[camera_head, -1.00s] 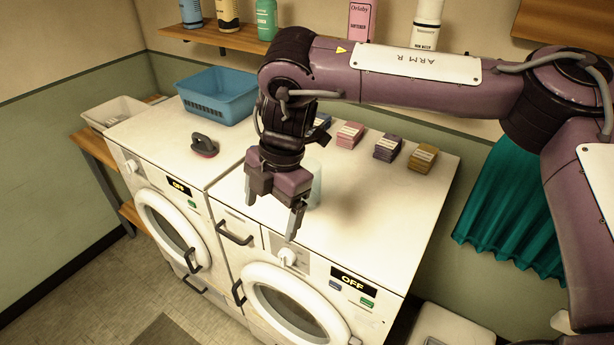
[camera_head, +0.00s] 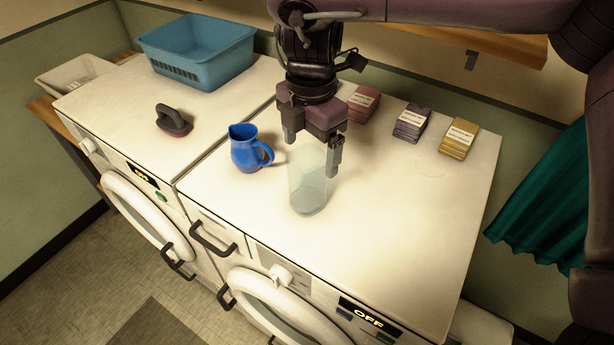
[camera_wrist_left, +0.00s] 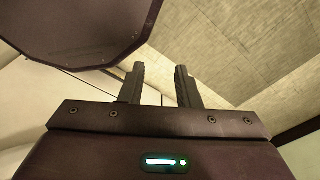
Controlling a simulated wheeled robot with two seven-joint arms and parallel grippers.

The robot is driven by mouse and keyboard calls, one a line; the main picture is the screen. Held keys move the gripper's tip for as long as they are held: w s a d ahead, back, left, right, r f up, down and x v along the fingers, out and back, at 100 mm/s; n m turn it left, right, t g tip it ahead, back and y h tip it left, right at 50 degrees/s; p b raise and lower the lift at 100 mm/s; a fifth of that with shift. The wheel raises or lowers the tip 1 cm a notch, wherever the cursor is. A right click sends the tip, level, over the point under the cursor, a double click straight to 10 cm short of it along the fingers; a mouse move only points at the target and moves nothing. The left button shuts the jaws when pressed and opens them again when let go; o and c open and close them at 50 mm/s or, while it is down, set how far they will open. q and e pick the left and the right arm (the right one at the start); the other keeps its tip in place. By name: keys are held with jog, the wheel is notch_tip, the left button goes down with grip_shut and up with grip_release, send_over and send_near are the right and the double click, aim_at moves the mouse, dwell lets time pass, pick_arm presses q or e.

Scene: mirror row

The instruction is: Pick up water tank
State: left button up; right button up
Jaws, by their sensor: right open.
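The water tank appears to be the clear, pale cylinder (camera_head: 307,188) standing upright on the right-hand washing machine in the head view. My right gripper (camera_head: 312,157) points down at the tank's top, jaws open, one finger by each side of the rim. I cannot tell whether the fingers touch it or how far above it they are. My left gripper (camera_wrist_left: 160,70) shows only in the left wrist view; its two fingers are apart with nothing between them.
A blue jug (camera_head: 246,150) stands just left of the tank. A dark iron-like object (camera_head: 173,120) and a blue basket (camera_head: 197,52) are on the left machine. Pink (camera_head: 363,102), purple (camera_head: 411,123) and yellow (camera_head: 458,138) stacks line the back right. The machine top right of the tank is clear.

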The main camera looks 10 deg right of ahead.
aim_at(306, 177)
jog(key=shift+s+a+f, duration=0.15)
jog(key=shift+s+f, duration=0.3)
jog(key=shift+f, duration=0.35)
jog(key=shift+f+p, duration=0.35)
jog(key=f, duration=0.1)
jog(key=f+p, duration=0.2)
jog(key=shift+w+a+f, duration=0.25)
jog(key=shift+w+f, duration=0.05)
jog(key=shift+f, duration=0.7)
pick_arm(q)
jog(key=r, duration=0.1)
jog(key=s+r, duration=0.1)
jog(key=r, duration=0.1)
jog(key=shift+a+r, duration=0.1)
jog(key=shift+a, duration=0.05)
pick_arm(e)
jog(key=c, duration=1.2)
